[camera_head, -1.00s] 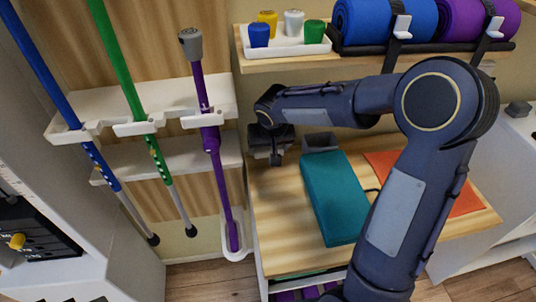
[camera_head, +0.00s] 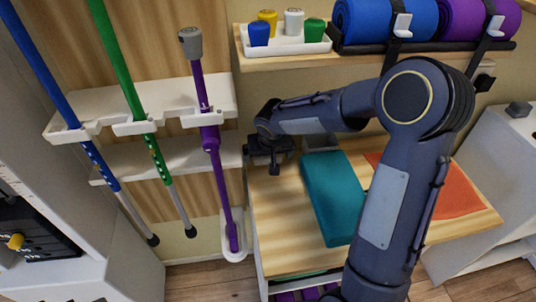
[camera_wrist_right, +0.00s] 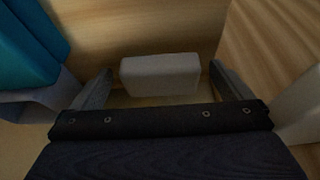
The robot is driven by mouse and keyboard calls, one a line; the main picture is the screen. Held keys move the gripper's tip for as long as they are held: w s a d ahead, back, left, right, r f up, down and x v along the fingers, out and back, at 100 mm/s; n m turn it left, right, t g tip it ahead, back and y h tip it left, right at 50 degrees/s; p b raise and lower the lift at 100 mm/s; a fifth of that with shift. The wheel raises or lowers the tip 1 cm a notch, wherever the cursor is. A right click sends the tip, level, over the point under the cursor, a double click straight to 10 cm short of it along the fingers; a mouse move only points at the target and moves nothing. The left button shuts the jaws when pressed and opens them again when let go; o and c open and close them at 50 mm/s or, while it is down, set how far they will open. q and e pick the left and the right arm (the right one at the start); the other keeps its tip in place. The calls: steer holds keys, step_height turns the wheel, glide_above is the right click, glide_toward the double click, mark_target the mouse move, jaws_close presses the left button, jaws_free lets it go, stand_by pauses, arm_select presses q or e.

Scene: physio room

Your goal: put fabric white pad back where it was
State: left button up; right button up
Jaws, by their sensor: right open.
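A pale, block-shaped pad (camera_wrist_right: 160,75), which looks like the fabric white pad, lies on the wooden top in the right wrist view. It sits ahead of and between the two fingers of my right gripper (camera_wrist_right: 150,88), with a gap to each side. The gripper is open and empty. In the head view my right gripper (camera_head: 270,165) is over the left back part of the wooden top (camera_head: 280,220), and the pad cannot be made out there. My left gripper is not in view.
A teal block (camera_head: 333,198) lies right of the gripper, with a grey box (camera_head: 320,142) behind it. An orange sheet (camera_head: 455,195) lies farther right. A shelf with a white tray (camera_head: 285,45) is above. A purple pole (camera_head: 222,170) stands left.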

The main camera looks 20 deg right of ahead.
steer(key=shift+r, duration=0.15)
steer(key=s+r+y, duration=0.1)
steer(key=s+r, duration=0.4)
steer(key=s, duration=0.3)
steer(key=s+r+y, duration=0.1)
steer(key=s+r, duration=0.5)
steer(key=s, duration=0.2)
steer(key=s+a+y, duration=0.1)
steer(key=s+a, duration=0.1)
steer(key=s, duration=0.4)
steer(key=s+a+f+n+t+y, duration=0.1)
steer(key=s+a+y, duration=0.1)
steer(key=s, duration=0.4)
steer(key=shift+f+p, duration=0.3)
steer(key=shift+a, duration=0.1)
